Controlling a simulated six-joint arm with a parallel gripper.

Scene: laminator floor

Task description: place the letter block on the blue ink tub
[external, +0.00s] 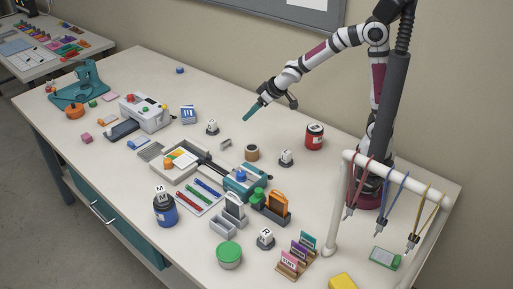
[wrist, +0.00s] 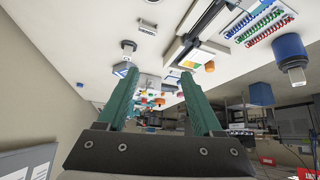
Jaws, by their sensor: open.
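The blue ink tub (external: 165,212) stands near the front edge, left of centre in the external view. A white letter block marked M (external: 160,193) sits on top of its lid. The wrist view is upside down and shows the blue tub (wrist: 290,46) at the right, with the white block (wrist: 297,76) on it. My gripper (external: 250,114) is high above the back of the table, far from the tub. Its teal fingers are apart and empty in the wrist view (wrist: 157,75).
Other letter blocks on dark bases stand at the back (external: 212,128), near the middle (external: 286,158) and at the front, marked R (external: 265,239). A red tub (external: 314,137) stands near my base. A white rack (external: 333,205) with hanging cords rises at right. Trays and tools crowd the centre.

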